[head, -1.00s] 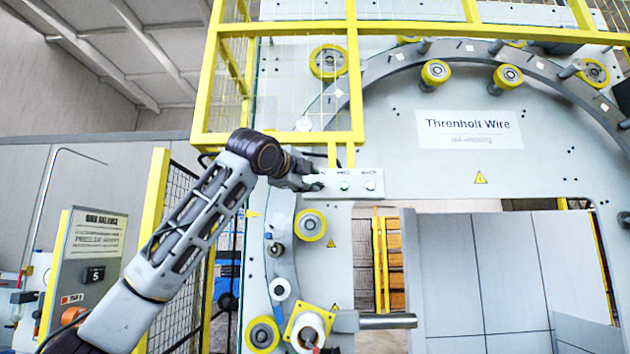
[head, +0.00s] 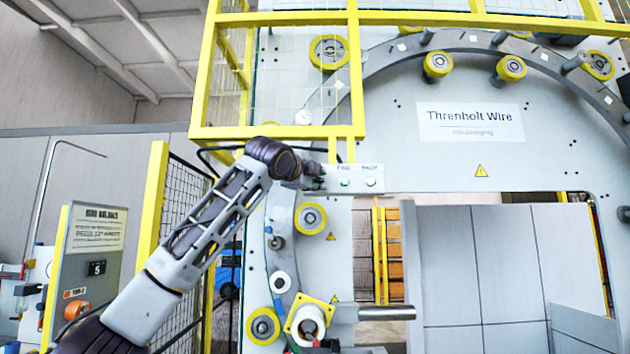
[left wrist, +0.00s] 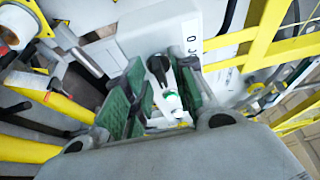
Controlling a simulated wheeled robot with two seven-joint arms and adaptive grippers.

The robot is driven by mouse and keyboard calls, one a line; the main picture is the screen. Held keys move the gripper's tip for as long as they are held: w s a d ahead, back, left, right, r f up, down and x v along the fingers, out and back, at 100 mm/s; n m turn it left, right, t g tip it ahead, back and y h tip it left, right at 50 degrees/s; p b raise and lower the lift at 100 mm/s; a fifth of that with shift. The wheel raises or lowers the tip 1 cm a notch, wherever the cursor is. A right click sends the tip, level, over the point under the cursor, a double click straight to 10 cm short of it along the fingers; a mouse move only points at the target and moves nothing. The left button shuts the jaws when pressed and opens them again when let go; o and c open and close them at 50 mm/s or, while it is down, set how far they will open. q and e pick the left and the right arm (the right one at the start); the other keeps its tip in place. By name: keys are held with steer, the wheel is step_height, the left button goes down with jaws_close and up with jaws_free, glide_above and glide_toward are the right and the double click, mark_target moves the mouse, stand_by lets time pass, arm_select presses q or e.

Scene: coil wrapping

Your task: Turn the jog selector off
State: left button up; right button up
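The control panel (head: 357,184) is a pale box on the machine front below the yellow guard, with a green button (head: 344,182) and another pale button. My left gripper (head: 317,177) is at the panel's left end and hides that part in the head view. In the left wrist view, the left gripper's green-padded fingers (left wrist: 158,92) stand apart. A black knob (left wrist: 157,67), apparently the jog selector, shows between them with a green spot just below it. Contact with the pads cannot be told, nor can the knob's setting. My right gripper is in neither view.
The yellow guard frame (head: 278,133) hangs close above my left gripper. Yellow rollers (head: 311,218) are mounted on the ring below the panel. A grey sign board (head: 86,262) stands at the lower left. The opening right of the rollers holds grey panels.

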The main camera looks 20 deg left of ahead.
arm_select(q)
jaws_close()
steer(key=shift+f+n+b, duration=0.15)
steer(key=shift+n+b, duration=0.15)
steer(key=shift+n, duration=0.1)
steer(key=shift+w+d+f+n+t+y+b, duration=0.15)
steer(key=shift+n+t+y+b, duration=0.9)
steer(key=shift+n, duration=2.5)
steer(key=shift+d+f+n+t+y+b, duration=0.15)
steer(key=shift+n+y+b, duration=0.45)
steer(key=shift+n+y, duration=2)
steer(key=shift+w+d+f+n+t+y+b, duration=0.15)
steer(key=shift+n+t+y+b, duration=0.4)
steer(key=shift+n, duration=4)
steer(key=shift+s, duration=0.1)
